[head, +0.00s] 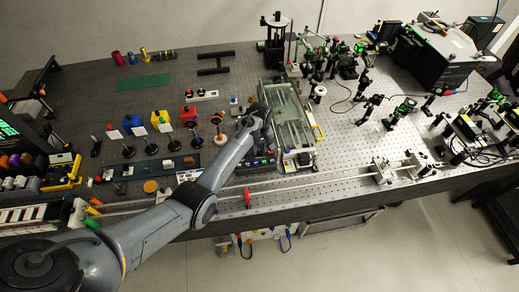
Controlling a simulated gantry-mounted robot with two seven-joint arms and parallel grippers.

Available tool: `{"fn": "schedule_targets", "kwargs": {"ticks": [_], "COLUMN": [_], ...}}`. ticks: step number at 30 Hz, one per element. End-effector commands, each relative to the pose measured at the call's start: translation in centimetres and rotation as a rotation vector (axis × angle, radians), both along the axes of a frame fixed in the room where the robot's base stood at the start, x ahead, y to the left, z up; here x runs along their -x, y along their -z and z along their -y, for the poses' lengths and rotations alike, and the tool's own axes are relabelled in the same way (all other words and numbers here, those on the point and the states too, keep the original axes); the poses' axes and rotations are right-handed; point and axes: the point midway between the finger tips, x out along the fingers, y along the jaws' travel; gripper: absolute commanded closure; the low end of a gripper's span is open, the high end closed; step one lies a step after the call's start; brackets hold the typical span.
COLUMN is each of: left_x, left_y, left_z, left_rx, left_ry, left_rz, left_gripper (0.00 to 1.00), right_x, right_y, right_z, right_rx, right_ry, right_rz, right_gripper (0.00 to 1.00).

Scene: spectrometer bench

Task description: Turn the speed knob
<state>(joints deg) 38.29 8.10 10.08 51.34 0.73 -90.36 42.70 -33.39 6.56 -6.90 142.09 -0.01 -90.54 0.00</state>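My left arm comes in from the lower left and reaches over the bench. My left gripper (260,112) is at its far end, beside the left edge of a long glass-topped apparatus (288,118). The gripper is small and dark here, and I cannot tell whether its fingers are open or shut. A dark control unit (262,162) with small controls sits just below the gripper in the picture, partly hidden by my arm. I cannot make out which part is the speed knob. My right gripper is not in view.
The perforated bench (350,185) is crowded. Coloured bottles (161,121) and sample stands are at left, optical posts (368,105) at right, and a black box (435,55) at the back right. A rail (310,183) runs along the front. A green mat (143,82) lies at the back left.

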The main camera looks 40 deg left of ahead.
Motion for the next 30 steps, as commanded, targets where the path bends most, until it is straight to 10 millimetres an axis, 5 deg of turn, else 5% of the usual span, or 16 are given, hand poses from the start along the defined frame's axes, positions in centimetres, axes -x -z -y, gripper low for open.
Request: {"fn": "schedule_targets", "kwargs": {"ticks": [14,20,30], "left_x": [0.01,0.02,0.04], "left_y": [1.04,1.03,0.93], "left_z": [-0.03,-0.04,-0.04], "left_rx": [0.000,0.000,-0.001], "left_ry": [0.000,0.000,0.026], "left_rz": [0.000,0.000,-0.001], "left_gripper": [0.68,0.98,1.00], "right_x": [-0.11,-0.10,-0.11], "right_y": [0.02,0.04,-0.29], "right_z": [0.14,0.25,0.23], "right_rx": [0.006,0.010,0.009], "right_ry": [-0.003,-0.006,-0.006], "right_rz": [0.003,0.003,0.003], "right_gripper": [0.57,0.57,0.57]}}
